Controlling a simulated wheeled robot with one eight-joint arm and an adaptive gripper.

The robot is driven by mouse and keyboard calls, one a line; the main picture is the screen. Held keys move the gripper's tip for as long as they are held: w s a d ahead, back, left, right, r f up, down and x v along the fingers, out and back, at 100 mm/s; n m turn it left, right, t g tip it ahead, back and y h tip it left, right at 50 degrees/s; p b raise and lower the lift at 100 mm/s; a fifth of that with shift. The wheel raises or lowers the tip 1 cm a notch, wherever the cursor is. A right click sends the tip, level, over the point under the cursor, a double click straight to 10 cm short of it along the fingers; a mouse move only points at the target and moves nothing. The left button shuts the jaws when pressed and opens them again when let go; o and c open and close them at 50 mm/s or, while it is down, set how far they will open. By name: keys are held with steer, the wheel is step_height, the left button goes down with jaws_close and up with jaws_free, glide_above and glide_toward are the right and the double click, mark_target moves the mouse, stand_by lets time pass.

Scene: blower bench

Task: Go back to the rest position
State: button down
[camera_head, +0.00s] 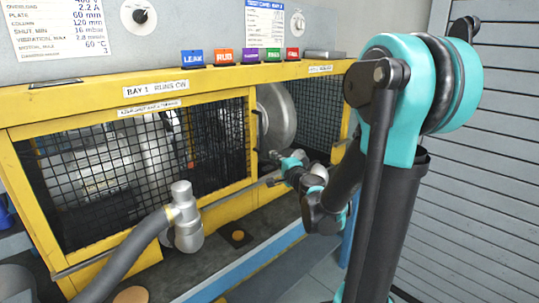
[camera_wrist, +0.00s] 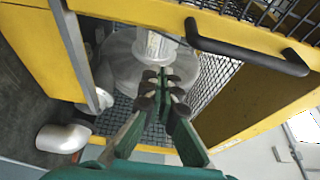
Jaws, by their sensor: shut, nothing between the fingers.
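My gripper (camera_head: 268,156) is in front of the yellow bench frame in the head view, close to the opening with a large grey round housing (camera_head: 283,117). In the wrist view my gripper (camera_wrist: 163,80) has its dark fingertips together with nothing between them. The fingers point at the grey housing (camera_wrist: 120,50) and a pale labelled pipe (camera_wrist: 160,45) behind them. I cannot tell how far the tips are from the housing. My arm hides part of the bench's right side in the head view.
The yellow frame (camera_head: 122,97) holds black mesh guards (camera_head: 90,195). A black handle (camera_wrist: 247,52) juts out near my fingers in the wrist view. A grey hose with a metal elbow (camera_head: 184,215) stands before the left bay. Coloured tags (camera_head: 224,56) line the top ledge. A slatted wall (camera_head: 490,150) is at right.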

steer(key=s+a+f+n+g, duration=0.2)
steer(key=s+f+n+g, duration=0.6)
steer(key=s+f+n, duration=0.65)
steer(key=s+d+f+g+h, duration=0.4)
steer(key=s+d+f, duration=0.3)
steer(key=s+d, duration=0.4)
steer(key=s+h, duration=0.1)
steer(key=s, duration=0.1)
steer(key=shift+s+d+f+g+h, duration=0.2)
steer(key=shift+s+g+h, duration=0.1)
steer(key=shift+g+h, duration=0.1)
